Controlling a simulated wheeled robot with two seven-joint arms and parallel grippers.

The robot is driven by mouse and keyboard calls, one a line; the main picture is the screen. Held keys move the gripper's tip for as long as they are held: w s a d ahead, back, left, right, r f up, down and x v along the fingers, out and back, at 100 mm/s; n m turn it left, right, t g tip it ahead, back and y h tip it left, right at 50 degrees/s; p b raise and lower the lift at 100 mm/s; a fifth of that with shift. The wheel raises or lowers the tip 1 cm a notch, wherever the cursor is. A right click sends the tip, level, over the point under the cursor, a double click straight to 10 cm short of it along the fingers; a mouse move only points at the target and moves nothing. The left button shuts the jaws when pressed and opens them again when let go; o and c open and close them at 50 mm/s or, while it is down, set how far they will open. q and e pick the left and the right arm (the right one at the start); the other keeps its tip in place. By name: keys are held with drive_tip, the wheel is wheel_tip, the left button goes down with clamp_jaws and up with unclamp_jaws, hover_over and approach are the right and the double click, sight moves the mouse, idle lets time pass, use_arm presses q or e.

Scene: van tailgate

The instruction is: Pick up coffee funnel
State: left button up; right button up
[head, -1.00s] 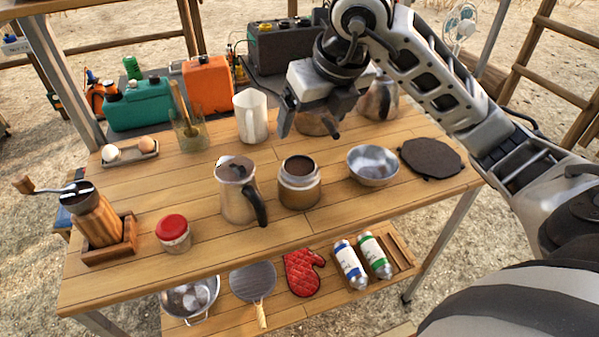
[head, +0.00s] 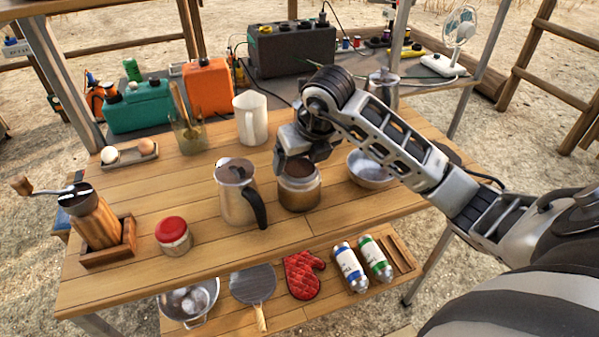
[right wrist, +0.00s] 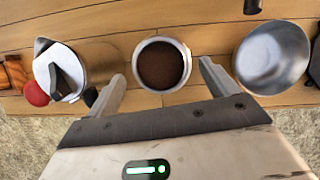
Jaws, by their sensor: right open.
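The coffee funnel, filled with dark ground coffee, sits in the top of a round metal pot base (head: 299,194) in the middle of the table. In the right wrist view the dark coffee in the funnel (right wrist: 161,65) shows from above, ringed by a pale metal rim. My right gripper (head: 299,160) is open just above it and hides part of its top in the head view. In the right wrist view the fingers of the right gripper (right wrist: 162,80) stand apart on either side of the pot, with nothing between them gripped. My left gripper is not in view.
A metal moka pot top (head: 237,195) with a black handle stands close on the left. A metal bowl (head: 368,172) is close on the right, partly behind my arm. A red-lidded jar (head: 174,238) and wooden grinder (head: 94,220) stand farther left. The table's front strip is clear.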

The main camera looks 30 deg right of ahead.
drive_tip(key=shift+x, duration=0.85)
drive_tip(key=c, duration=0.9)
drive_tip(key=shift+r, duration=0.5)
wheel_tip(320, 180, up, 2)
drive_tip(key=shift+w+r+b, duration=0.1)
drive_tip(key=shift+r+b, duration=0.15)
drive_tip(key=shift+b, duration=0.15)
drive_tip(key=s+a+r+p, duration=0.1)
drive_tip(key=s+a+r, duration=0.4)
drive_tip(key=s+r, duration=0.1)
drive_tip(key=s, duration=0.1)
drive_tip(key=s+a+r+p, duration=0.1)
drive_tip(key=s+a+r, duration=0.2)
drive_tip(key=s, duration=0.1)
drive_tip(key=shift+s+a+r+p, duration=0.1)
drive_tip(key=shift+a+r+p, duration=0.15)
drive_tip(key=shift+a+p, duration=0.1)
